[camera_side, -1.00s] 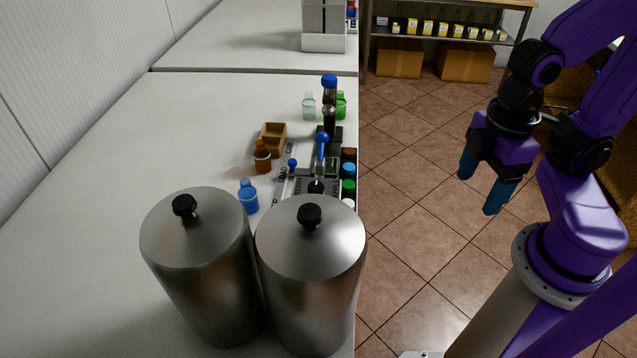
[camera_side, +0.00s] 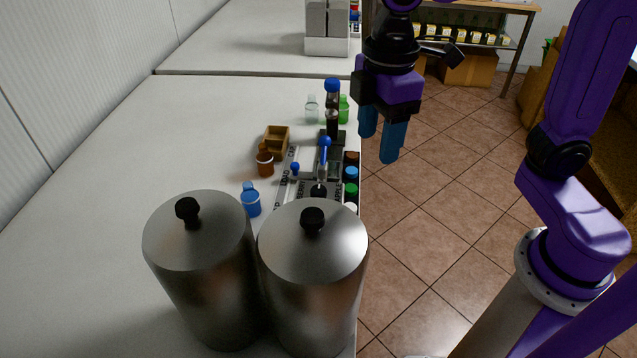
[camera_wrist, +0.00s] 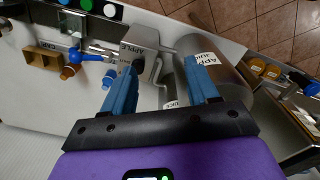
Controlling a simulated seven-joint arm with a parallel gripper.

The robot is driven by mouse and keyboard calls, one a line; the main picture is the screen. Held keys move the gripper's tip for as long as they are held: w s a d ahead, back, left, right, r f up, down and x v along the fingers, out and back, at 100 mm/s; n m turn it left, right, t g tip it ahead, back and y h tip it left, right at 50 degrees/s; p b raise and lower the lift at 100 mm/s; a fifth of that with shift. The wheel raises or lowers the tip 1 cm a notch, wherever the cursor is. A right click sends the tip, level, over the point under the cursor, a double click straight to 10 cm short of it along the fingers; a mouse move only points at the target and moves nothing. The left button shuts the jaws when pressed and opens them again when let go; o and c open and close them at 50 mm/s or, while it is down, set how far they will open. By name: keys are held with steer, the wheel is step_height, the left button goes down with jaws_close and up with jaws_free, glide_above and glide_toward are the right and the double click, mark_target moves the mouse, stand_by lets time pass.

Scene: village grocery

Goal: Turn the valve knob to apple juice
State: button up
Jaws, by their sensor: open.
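The valve knob appears to be the small black knob (camera_side: 318,190) on a plate marked BERRY and APPLE, behind the right metal canister in the side view. In the wrist view a black knob (camera_wrist: 137,66) shows by a grey plate marked APPLE (camera_wrist: 143,50), partly behind the left finger. My gripper (camera_side: 378,145) is open and empty, fingers down, in the air right of the counter edge and apart from the knob. In the wrist view my gripper (camera_wrist: 158,66) has its blue fingers spread. A metal canister (camera_wrist: 222,68) there bears an apple juice label.
Two lidded canisters (camera_side: 200,255) stand at the counter's front. A blue lever (camera_side: 324,150), dark bottle (camera_side: 332,105), small bottles (camera_side: 250,200), wooden box (camera_side: 277,140) and coloured caps (camera_side: 351,173) crowd around the plate. The counter's left side is clear.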

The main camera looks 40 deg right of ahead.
step_height(320, 180, up, 3)
steer(key=n, duration=0.1)
glide_above(319, 190)
step_height(319, 190, down, 17)
steer(key=shift+f, duration=0.1)
stand_by(0.3)
steer(key=c, duration=1)
